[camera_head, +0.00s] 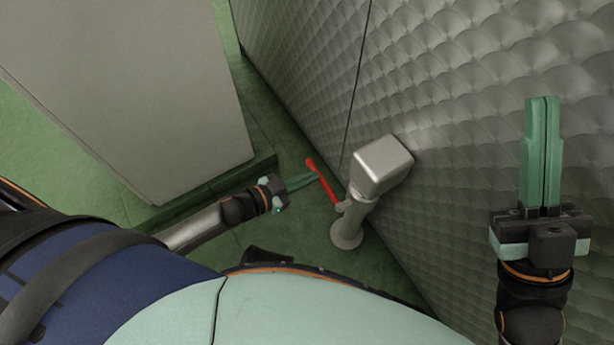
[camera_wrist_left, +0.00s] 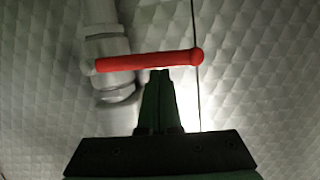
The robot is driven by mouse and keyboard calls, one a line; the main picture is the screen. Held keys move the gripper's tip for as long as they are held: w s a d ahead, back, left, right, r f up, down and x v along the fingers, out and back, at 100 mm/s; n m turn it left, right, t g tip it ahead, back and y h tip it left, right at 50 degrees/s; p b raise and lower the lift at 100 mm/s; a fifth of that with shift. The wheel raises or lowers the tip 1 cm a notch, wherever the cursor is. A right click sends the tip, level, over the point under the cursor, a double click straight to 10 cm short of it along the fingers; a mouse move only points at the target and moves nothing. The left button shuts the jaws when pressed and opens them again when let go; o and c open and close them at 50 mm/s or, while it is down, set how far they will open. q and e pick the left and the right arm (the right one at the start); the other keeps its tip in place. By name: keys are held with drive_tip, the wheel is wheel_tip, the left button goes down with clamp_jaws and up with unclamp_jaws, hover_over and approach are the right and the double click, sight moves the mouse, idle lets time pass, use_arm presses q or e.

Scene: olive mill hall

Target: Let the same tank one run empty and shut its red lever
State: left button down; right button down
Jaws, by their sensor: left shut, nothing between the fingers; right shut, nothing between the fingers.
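The red lever (camera_head: 323,181) sticks out from a grey valve pipe (camera_head: 364,206) low on the quilted metal tank wall (camera_head: 480,80). My left gripper (camera_head: 316,176) is shut and empty, with its fingertips at the lever; whether they touch it I cannot tell. In the left wrist view the lever (camera_wrist_left: 150,61) lies across the picture, its rounded end to the right, just beyond the shut fingertips (camera_wrist_left: 159,75). The grey pipe (camera_wrist_left: 108,50) runs behind it. My right gripper (camera_head: 543,100) is shut and empty, raised in front of the tank wall, away from the lever.
A large grey block (camera_head: 130,80) stands on a green plinth at the left, close to my left arm. Green floor (camera_head: 290,135) shows in the narrow gap between block and tank wall. The pipe's block-shaped top (camera_head: 383,163) juts out beside the lever.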

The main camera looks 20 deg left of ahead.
use_arm(q)
drive_tip(key=shift+w+f+n, duration=0.2)
drive_tip(key=shift+f+n, duration=0.2)
drive_tip(key=shift+f, duration=0.35)
use_arm(e)
drive_tip(key=shift+s+f, duration=0.1)
drive_tip(key=shift+f, duration=0.05)
